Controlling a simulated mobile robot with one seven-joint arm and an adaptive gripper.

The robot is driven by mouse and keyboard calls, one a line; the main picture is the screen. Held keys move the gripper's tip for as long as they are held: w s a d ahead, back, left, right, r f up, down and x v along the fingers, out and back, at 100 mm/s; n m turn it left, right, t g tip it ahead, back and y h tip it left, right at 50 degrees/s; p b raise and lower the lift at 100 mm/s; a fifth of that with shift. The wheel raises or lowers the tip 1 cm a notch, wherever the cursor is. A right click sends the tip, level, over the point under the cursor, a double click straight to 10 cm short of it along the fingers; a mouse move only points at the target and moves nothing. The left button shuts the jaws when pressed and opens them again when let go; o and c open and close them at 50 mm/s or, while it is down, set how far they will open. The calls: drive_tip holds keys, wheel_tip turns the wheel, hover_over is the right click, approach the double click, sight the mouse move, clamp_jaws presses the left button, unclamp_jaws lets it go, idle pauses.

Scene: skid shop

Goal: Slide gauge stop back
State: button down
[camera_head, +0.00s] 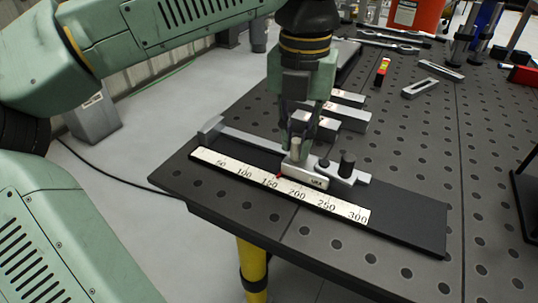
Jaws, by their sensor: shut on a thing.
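The gauge (406,228) is a dark flat base near the table's front edge. Its white scale (235,171) runs from about 50 at the left to 300 at the right. A metal end block (211,129) stands at its left end, with a rail (250,139) running right from it. My gripper (301,145) points down and is shut on the stop's upright post, partly hidden by the fingers.
The perforated dark table (419,150) holds metal bars (345,118) just behind my gripper. A small level (382,68), a slotted bracket (434,87), clamps (470,38) and an orange bucket (414,14) lie farther back.

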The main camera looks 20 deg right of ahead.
sight(321, 163)
drive_tip(key=shift+s+d, duration=0.7)
drive_tip(key=shift+s, duration=0.15)
drive_tip(key=shift+s+d, duration=0.75)
drive_tip(key=shift+s, duration=0.2)
drive_tip(key=c, duration=1.5)
unclamp_jaws()
drive_tip(key=shift+o, duration=0.8)
drive_tip(key=shift+o, duration=0.6)
